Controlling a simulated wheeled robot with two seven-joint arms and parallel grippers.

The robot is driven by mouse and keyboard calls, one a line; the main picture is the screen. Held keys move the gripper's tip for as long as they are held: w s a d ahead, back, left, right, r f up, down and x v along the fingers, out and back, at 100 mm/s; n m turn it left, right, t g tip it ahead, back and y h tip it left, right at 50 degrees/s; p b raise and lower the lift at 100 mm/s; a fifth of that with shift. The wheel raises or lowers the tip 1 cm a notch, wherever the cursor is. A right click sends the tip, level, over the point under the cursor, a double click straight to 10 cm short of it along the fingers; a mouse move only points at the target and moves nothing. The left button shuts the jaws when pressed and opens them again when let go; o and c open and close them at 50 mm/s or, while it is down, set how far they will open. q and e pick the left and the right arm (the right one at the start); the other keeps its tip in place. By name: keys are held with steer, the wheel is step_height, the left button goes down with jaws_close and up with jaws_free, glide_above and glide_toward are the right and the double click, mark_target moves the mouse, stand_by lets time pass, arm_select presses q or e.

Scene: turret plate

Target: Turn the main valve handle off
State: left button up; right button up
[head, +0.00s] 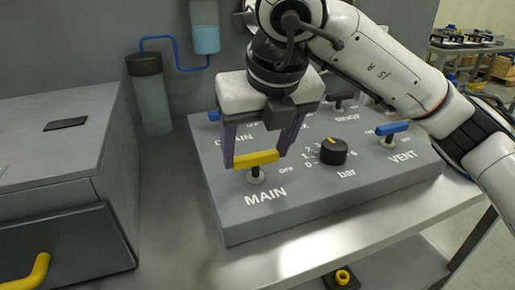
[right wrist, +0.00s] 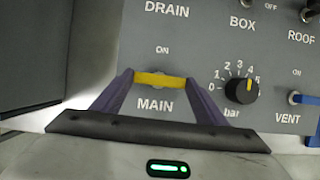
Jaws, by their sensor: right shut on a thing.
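The main valve handle is a yellow bar (head: 256,159) on a short stem above the MAIN label on the grey sloped panel. It lies crosswise, with its right end toward the OFF mark in the head view. In the right wrist view the yellow bar (right wrist: 160,79) lies level between the ON mark and the MAIN label. My right gripper (head: 255,160) comes from above, its purple fingers shut on the two ends of the bar. The fingers also show in the right wrist view (right wrist: 160,80). My left gripper is not in view.
A black dial marked bar (head: 333,151) stands right of the handle. The blue VENT handle (head: 392,128) is farther right. The DRAIN and other back handles are partly hidden by my gripper. A grey box (head: 60,150) with a yellow pull (head: 28,272) stands left.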

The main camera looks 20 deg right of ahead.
stand_by(0.3)
steer(key=o, duration=1.1)
steer(key=shift+c, duration=0.2)
steer(key=p+v, duration=0.1)
steer(key=v, duration=0.9)
steer(key=shift+r, duration=0.15)
steer(key=shift+s, duration=0.15)
